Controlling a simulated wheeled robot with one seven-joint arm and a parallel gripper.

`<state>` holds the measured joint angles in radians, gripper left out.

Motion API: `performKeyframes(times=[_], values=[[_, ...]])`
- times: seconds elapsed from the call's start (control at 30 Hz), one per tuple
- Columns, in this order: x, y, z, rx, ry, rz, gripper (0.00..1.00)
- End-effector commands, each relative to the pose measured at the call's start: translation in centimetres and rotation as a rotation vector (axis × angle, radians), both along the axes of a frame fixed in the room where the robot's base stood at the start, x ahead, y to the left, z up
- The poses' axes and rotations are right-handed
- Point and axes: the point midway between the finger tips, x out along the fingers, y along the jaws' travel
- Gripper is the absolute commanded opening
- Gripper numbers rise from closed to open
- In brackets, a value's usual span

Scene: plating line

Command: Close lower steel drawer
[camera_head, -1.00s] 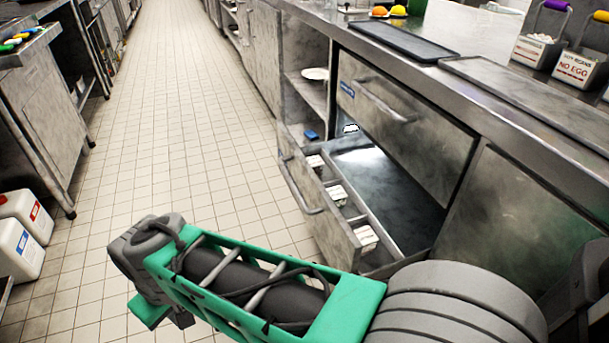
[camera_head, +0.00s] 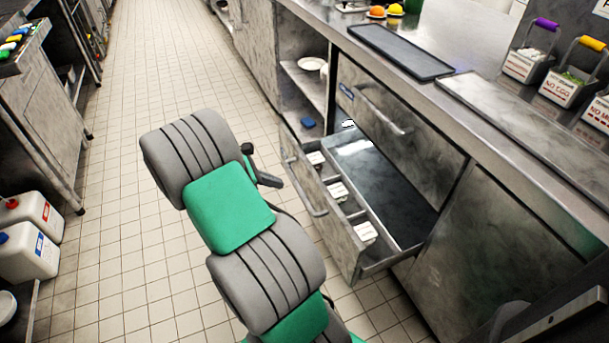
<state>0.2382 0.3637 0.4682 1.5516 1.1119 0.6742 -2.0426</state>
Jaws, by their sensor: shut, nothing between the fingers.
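The lower steel drawer (camera_head: 336,232) stands pulled out from the counter into the aisle. Its front panel faces left and carries a bar handle (camera_head: 307,190). Small white packs (camera_head: 338,190) lie in the compartments behind the front, and the drawer's dark floor is bare farther in. My gripper (camera_head: 268,180) shows only as a dark tip past my grey and green arm, just left of the drawer front. It looks shut and empty, and a small gap of floor shows between it and the handle. The rest of it is hidden behind my arm.
The upper drawer (camera_head: 395,125) above is shut. An open shelf with a plate (camera_head: 311,64) and a blue item (camera_head: 307,123) lies beyond. A dark tray (camera_head: 400,52) rests on the counter. White jugs (camera_head: 28,235) stand at left. The tiled aisle is clear.

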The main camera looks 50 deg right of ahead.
Motion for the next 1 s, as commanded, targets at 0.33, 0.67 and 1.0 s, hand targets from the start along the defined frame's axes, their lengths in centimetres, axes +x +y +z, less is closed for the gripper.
performKeyframes(times=[0.33, 0.67, 1.0], values=[[-2.3, -3.8, -4.5, 0.0, 0.006, 0.0, 0.0], [-5.0, -8.4, -7.1, 0.0, 0.002, 0.0, 0.0], [-5.7, -9.7, -6.8, 0.002, 0.003, 0.004, 0.0]])
